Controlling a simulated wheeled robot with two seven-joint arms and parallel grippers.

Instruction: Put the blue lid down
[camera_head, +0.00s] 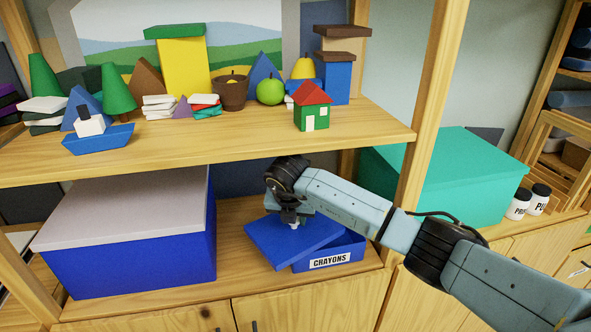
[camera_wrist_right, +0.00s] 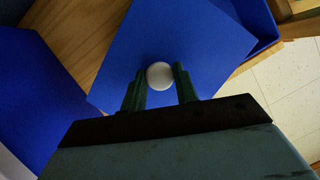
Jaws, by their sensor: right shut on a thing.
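The blue lid (camera_head: 284,241) is tilted above the lower shelf, partly over the blue crayons box (camera_head: 352,251) and to its left. My right gripper (camera_head: 294,220) is above the lid in the head view. In the right wrist view my right gripper (camera_wrist_right: 159,82) is shut on the round white knob (camera_wrist_right: 160,75) of the blue lid (camera_wrist_right: 185,40). The open crayons box (camera_wrist_right: 262,22) shows at the top right there. Whether the lid touches the shelf or the box rim cannot be told. My left gripper is not in view.
A large blue box with a grey top (camera_head: 130,245) stands left on the lower shelf (camera_head: 235,264). Bare shelf lies between it and the lid. The upper shelf (camera_head: 230,143), holding blocks and a toy house (camera_head: 312,108), overhangs my right arm. A wooden post (camera_head: 422,130) stands right.

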